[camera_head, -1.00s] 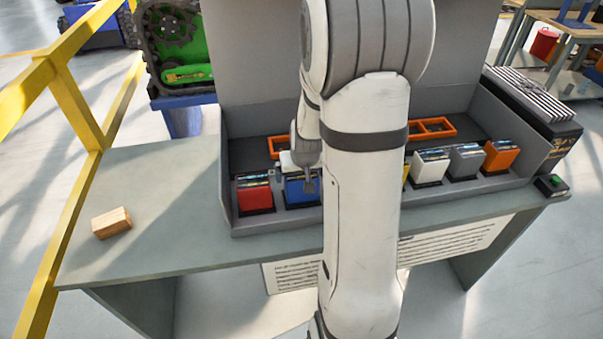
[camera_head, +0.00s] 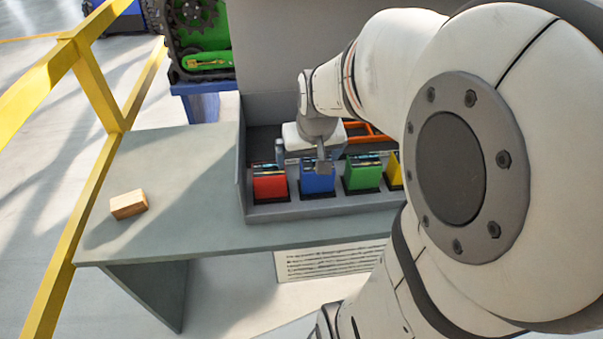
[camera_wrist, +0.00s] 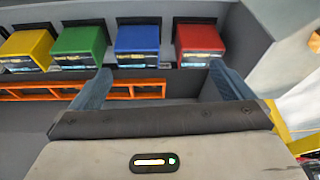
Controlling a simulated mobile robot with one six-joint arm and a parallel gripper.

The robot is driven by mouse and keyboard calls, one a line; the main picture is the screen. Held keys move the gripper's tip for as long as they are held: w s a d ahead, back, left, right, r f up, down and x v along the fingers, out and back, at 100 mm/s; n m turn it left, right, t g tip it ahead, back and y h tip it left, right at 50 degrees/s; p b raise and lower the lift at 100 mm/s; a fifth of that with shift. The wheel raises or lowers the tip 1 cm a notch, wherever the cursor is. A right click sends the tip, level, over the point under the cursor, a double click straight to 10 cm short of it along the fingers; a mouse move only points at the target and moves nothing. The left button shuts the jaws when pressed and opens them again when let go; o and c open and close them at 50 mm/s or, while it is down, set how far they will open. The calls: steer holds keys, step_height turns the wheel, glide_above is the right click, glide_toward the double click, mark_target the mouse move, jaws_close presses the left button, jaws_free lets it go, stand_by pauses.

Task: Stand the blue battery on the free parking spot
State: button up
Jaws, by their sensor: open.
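The blue battery (camera_head: 317,178) stands upright in the front row of the grey tray, between a red battery (camera_head: 270,186) and a green battery (camera_head: 363,174). In the wrist view the blue battery (camera_wrist: 138,40) lies ahead of my gripper (camera_wrist: 165,78), between the lines of its two spread fingers. The fingers are open with nothing between them. In the head view my gripper (camera_head: 322,158) hangs at the blue battery's upper part; contact cannot be told. Orange frames (camera_wrist: 80,91) lie on the tray floor behind the row. I cannot tell which place is the free parking spot.
A yellow battery (camera_head: 395,170) stands right of the green one. The tray's grey side wall (camera_head: 241,160) rises left of the red battery. A wooden block (camera_head: 128,204) lies on the table's left part, near a yellow rail (camera_head: 92,85). My arm hides the right side.

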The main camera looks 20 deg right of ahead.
steer(key=s+a+r+n+g, duration=0.1)
steer(key=s+a+r+n, duration=0.1)
steer(key=s+a, duration=0.5)
steer(key=s, duration=0.4)
steer(key=shift+a+r+y, duration=0.2)
steer(key=shift+a+y, duration=0.05)
steer(key=shift+y, duration=0.05)
